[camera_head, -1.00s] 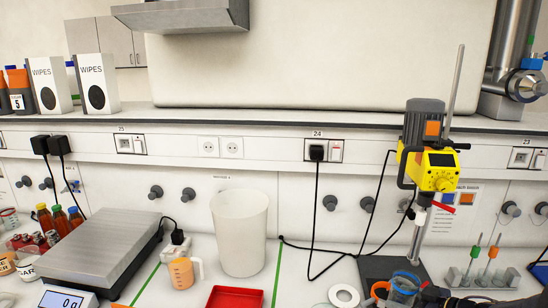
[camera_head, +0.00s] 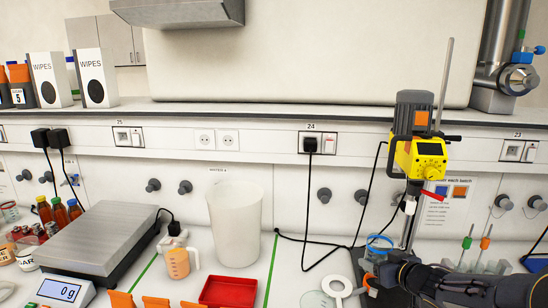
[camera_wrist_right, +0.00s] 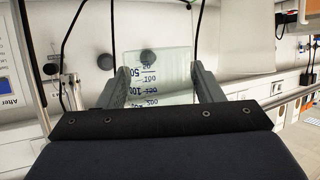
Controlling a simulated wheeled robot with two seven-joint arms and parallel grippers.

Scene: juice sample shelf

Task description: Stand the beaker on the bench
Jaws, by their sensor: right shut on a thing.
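The clear glass beaker (camera_head: 379,246) with a blue rim is at the right of the head view, in front of the stirrer's post. My right gripper (camera_head: 384,268) comes in from the right and is shut on it. The wrist view shows the beaker (camera_wrist_right: 160,75) between the two fingers (camera_wrist_right: 163,90), its dark volume marks readable on the glass. Its base is hidden in the head view, so I cannot tell its height above the bench (camera_head: 205,240). My left gripper is not in view.
The yellow overhead stirrer (camera_head: 420,158) stands close behind the beaker. A red tray (camera_head: 230,291), a tall white bucket (camera_head: 236,225), an orange-filled jug (camera_head: 177,262) and a scale (camera_head: 100,240) stand further left. A tube rack (camera_head: 478,258) is at right.

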